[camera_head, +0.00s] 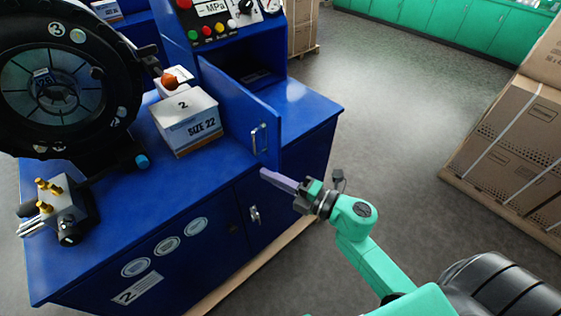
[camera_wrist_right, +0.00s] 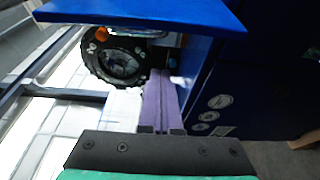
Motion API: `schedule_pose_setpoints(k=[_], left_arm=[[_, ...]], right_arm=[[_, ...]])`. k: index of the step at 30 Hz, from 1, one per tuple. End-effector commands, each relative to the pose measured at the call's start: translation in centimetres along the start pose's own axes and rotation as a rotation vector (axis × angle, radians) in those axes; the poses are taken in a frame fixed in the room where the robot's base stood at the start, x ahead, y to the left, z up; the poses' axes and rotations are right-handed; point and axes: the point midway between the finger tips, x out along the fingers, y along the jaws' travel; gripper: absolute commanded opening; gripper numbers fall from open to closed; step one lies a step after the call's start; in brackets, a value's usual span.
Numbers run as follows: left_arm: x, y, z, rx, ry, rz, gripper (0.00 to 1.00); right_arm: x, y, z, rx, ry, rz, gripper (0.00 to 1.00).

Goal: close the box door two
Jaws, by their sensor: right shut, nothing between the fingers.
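The blue box door (camera_head: 237,112) with a silver handle (camera_head: 259,139) stands open on the blue machine marked 2, swung out from the box opening (camera_head: 256,84). My right gripper (camera_head: 266,174) has long purple fingers, shut and empty. Its tips are just below the door's lower handle-side corner in the head view; I cannot tell whether they touch. In the right wrist view the purple fingers (camera_wrist_right: 160,98) point toward the machine, and a blue panel (camera_wrist_right: 150,12) crosses the top; I cannot tell if it is the door. My left gripper is not in view.
A white "SIZE 22" carton (camera_head: 186,124) stands on the blue bench (camera_head: 205,187) beside the door. The black crimper ring (camera_head: 128,78) is at left. A metal valve block (camera_head: 64,212) sits at the front left. Stacked cartons (camera_head: 510,140) stand at right; the grey floor (camera_head: 390,110) between is clear.

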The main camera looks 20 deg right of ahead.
Motion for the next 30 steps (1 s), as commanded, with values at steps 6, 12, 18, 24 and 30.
schedule_pose_setpoints(k=[6,12,18,24,30], left_arm=[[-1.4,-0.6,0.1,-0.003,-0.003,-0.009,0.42],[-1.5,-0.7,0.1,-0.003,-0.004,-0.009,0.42],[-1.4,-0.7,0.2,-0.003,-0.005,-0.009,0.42],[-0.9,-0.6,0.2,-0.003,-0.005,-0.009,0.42],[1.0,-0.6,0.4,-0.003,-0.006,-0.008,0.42]], right_arm=[[0.1,0.1,2.8,0.0,-0.002,-0.003,0.0],[-0.3,0.0,3.8,0.001,0.0,0.0,0.0],[-0.3,-0.1,3.8,0.001,0.0,0.0,0.0],[-0.6,-0.2,4.3,-0.001,0.008,-0.001,0.0],[-1.9,-0.7,6.6,-0.005,0.054,-0.003,0.0]])
